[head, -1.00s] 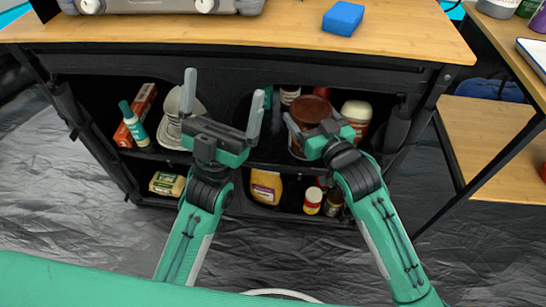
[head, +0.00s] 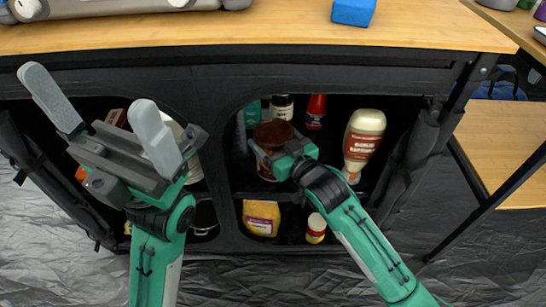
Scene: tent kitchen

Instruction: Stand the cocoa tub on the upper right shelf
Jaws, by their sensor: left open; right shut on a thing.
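The cocoa tub (head: 272,134), brown with a dark lid, is at the left part of the upper right shelf opening. My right gripper (head: 274,152) is shut on it from the front right and partly hides it. Whether the tub's base touches the shelf I cannot tell. The upper right shelf (head: 335,190) holds bottles behind and to the right of the tub. My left gripper (head: 95,105) is open and empty, raised in front of the left opening.
A sauce bottle (head: 362,140) stands right of the tub. A yellow packet (head: 261,217) and a small jar (head: 316,228) are on the lower shelf. The wooden countertop (head: 260,35) overhangs the openings.

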